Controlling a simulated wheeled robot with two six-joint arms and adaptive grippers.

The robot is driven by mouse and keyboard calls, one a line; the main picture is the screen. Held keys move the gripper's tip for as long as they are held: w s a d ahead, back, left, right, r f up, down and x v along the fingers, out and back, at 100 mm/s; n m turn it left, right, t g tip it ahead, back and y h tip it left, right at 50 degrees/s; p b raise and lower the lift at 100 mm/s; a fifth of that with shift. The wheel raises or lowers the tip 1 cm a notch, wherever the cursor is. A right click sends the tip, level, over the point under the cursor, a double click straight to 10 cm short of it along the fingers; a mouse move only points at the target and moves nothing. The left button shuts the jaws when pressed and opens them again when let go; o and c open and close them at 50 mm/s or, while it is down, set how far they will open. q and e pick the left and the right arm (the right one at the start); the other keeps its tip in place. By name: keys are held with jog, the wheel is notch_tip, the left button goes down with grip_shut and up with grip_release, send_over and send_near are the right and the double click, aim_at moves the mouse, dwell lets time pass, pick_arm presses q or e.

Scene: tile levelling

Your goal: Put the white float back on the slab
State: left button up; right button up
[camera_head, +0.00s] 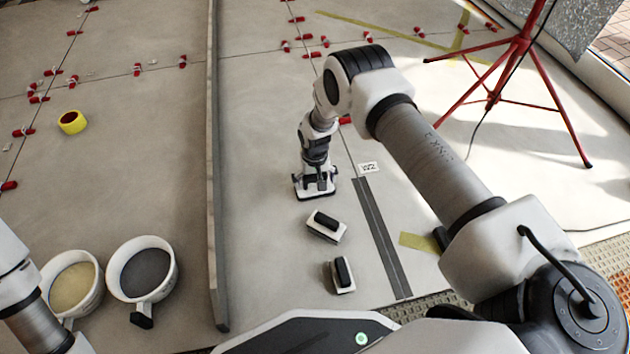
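My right gripper (316,184) points down over the floor slab (270,240), right of the long grey straightedge. It appears shut on a white float (301,196), whose pale plate shows under the dark fingers. The fingers hide most of this float and its handle. The float is at or very near the slab; I cannot tell whether it touches. Two more white floats with black handles lie on the slab nearer to me, one (326,225) just below the gripper and one (342,276) further down. My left arm shows at the lower left, its gripper out of view.
A long grey straightedge (214,180) runs up the slab. Two white buckets (140,268) (72,285) stand at lower left. A dark strip (382,235) and a W2 label (369,168) lie at right.

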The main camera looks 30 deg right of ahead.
aim_at(315, 176)
jog(key=r+p, duration=0.3)
jog(key=r, duration=0.3)
jog(key=r+p, duration=0.4)
jog(key=r, duration=0.2)
jog(key=shift+s+a+r, duration=0.15)
jog(key=shift+s+r, duration=0.05)
jog(key=shift+n, duration=0.5)
jog(key=s+a+f, duration=0.1)
jog(key=s+f, duration=0.1)
jog(key=s, duration=0.3)
jog(key=s+a+f, duration=0.1)
jog(key=s+f, duration=0.1)
jog(key=s, duration=0.3)
jog(key=s+a+f, duration=0.1)
jog(key=s+f, duration=0.1)
jog(key=s, duration=0.3)
jog(key=shift+s, duration=0.25)
jog(key=s+r, duration=0.2)
jog(key=s, duration=0.7)
jog(key=s+a+r+n, duration=0.1)
jog(key=s+r, duration=0.1)
jog(key=s, duration=0.8)
jog(key=shift+a+r, duration=0.15)
jog(key=shift+r, duration=0.05)
jog(key=shift+r, duration=0.1)
